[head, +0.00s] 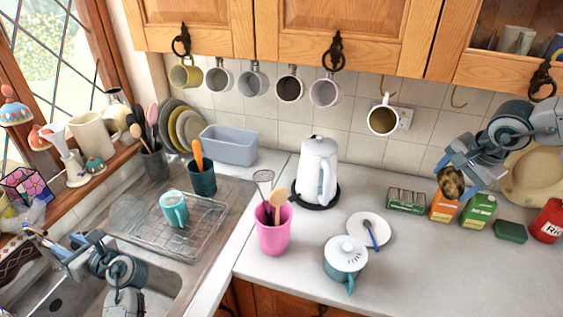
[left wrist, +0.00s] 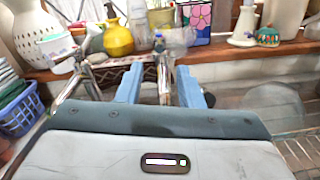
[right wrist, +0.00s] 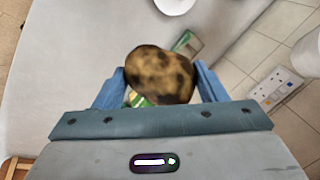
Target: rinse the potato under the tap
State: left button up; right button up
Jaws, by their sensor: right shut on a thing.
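The brown, dark-blotched potato (head: 451,182) is in my right gripper (head: 455,172), held up in front of the wall above the right-hand counter. The right wrist view shows the potato (right wrist: 160,75) between the two blue fingers. My left gripper (head: 60,248) is over the left side of the sink (head: 60,293). In the left wrist view its blue fingers are apart, with a chrome tap (left wrist: 164,72) showing between them; I cannot tell whether they touch it. A second chrome fitting (left wrist: 84,68) stands to its left. No running water is visible.
A wire rack (head: 160,235) with a teal mug (head: 174,207) stands beside the sink. Mugs hang below the cupboards. Cartons (head: 478,211) stand below my right gripper.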

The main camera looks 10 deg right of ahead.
aim_at(42, 231)
pick_arm(q)
jog(key=b+x, duration=0.1)
jog(key=x, duration=0.2)
jog(key=b+x, duration=0.1)
jog(key=x, duration=0.2)
jog(key=b+x, duration=0.1)
jog(key=x, duration=0.2)
jog(key=shift+w+a+f, duration=0.1)
jog(key=shift+a+f, duration=0.2)
jog(key=shift+f, duration=0.05)
pick_arm(e)
notch_tip(42, 231, down, 4)
jog(key=shift+w+a+r, duration=0.1)
pick_arm(q)
jog(key=shift+w+a+r+b, duration=0.1)
jog(key=shift+w+a+b, duration=0.05)
jog(key=shift+a+b, duration=0.15)
jog(key=shift+r, duration=0.2)
pick_arm(e)
jog(key=shift+d, duration=0.2)
pick_arm(q)
jog(key=shift+a+f, duration=0.1)
grip_shut()
pick_arm(e)
jog(key=shift+a, duration=0.1)
